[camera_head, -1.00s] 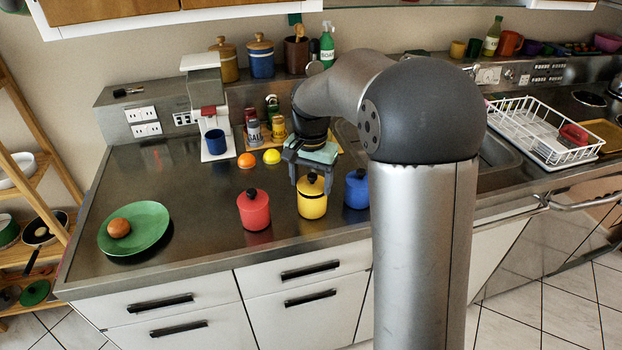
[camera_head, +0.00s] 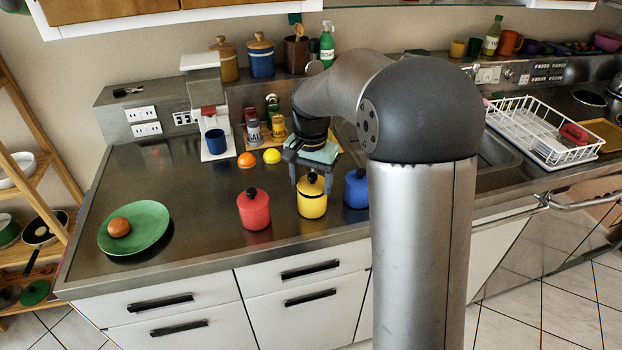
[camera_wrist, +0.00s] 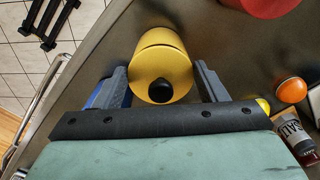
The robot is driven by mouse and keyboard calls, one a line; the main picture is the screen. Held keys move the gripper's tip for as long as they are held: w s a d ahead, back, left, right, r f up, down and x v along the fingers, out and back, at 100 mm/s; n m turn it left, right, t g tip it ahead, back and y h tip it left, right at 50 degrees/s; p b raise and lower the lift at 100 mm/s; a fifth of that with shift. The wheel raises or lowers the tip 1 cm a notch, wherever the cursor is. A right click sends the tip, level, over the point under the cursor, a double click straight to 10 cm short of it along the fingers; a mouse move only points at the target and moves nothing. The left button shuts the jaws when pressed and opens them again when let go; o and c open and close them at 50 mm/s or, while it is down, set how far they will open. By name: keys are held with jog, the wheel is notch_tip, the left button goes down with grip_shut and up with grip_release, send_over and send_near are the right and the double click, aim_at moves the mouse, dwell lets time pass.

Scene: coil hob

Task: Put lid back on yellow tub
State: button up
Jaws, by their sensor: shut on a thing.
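The yellow tub (camera_head: 312,206) stands upright on the counter between a red tub and a blue tub. Its yellow lid (camera_wrist: 163,75) with a black knob sits at the tub's top, and no clear gap shows between them. In the wrist view the tub's yellow side (camera_wrist: 160,42) shows behind the lid. My gripper (camera_head: 311,182) points down over the tub, one finger on each side of the lid, and is shut on the lid. The exact finger contact is hard to see.
The red tub (camera_head: 254,209) stands close on the left and the blue tub (camera_head: 356,189) close on the right. An orange ball (camera_head: 247,160) and a yellow ball (camera_head: 271,156) lie behind.

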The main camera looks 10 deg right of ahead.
jog(key=shift+f, duration=0.15)
dwell(0.6)
jog(key=o, duration=1.2)
jog(key=shift+o, duration=0.2)
jog(key=shift+r+p, duration=2.7)
jog(key=shift+r, duration=0.85)
grip_shut()
